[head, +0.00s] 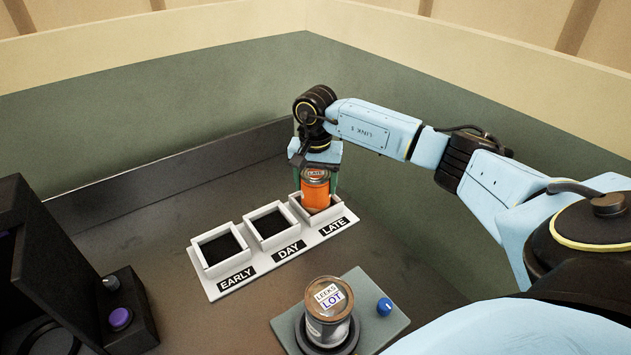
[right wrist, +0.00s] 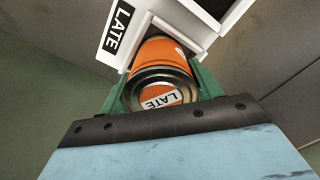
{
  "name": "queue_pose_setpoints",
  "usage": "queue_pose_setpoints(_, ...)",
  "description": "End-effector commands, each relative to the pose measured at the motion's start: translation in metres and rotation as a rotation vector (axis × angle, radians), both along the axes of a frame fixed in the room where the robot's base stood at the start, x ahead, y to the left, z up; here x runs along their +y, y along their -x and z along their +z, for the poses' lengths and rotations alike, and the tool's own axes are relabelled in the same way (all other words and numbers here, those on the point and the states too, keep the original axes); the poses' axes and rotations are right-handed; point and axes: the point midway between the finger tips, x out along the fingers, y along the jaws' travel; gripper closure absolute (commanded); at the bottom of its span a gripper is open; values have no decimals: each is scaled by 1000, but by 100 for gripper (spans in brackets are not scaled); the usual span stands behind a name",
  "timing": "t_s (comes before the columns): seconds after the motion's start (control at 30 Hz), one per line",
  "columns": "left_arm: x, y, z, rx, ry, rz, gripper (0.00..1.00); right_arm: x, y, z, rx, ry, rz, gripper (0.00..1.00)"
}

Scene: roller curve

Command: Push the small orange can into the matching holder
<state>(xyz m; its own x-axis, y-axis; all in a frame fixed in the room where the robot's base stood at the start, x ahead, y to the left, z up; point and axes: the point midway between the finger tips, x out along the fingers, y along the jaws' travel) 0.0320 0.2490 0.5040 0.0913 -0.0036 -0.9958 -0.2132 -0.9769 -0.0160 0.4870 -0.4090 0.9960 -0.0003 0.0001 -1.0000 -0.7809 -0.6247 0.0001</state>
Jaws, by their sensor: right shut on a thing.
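The small orange can (head: 317,190) has a lid marked LATE and is upright at the LATE holder (head: 334,208), the right one of three square holders. Its lower end is within the holder's walls; I cannot tell whether it touches the bottom. My right gripper (head: 318,184) is shut on the can from behind. In the right wrist view the can (right wrist: 160,72) sits between the green fingers of my right gripper (right wrist: 160,88), with the LATE holder (right wrist: 150,28) beyond it. My left gripper is not in view.
The EARLY holder (head: 220,249) and DAY holder (head: 270,226) are empty. A can marked LEEKS LOT (head: 329,322) stands on a grey-green stand with a blue knob (head: 384,307) in front. A dark machine (head: 62,270) with a purple button stands at left. A low wall (head: 190,170) runs behind.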

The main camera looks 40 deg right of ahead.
Motion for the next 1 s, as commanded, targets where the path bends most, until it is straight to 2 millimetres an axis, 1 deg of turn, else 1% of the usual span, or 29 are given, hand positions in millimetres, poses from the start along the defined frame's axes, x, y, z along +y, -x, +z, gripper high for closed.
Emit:
queue_pose_setpoints(0.37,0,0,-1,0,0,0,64,0,0,0,-1,0,0,62)
queue_pose_setpoints(0.4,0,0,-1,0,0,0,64,0,0,0,-1,0,0,32)
queue_pose_setpoints(0.57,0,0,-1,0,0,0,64,0,0,0,-1,0,0,11)
queue_pose_setpoints(0.77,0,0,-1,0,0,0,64,0,0,0,0,0,0,11)
queue_pose_setpoints(0.83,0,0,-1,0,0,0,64,0,0,-1,0,0,0,2)
queue_pose_setpoints(0.87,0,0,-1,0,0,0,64,0,0,-1,0,0,0,0)
queue_pose_setpoints(1.0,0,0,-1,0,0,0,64,0,0,-1,0,0,0,0)
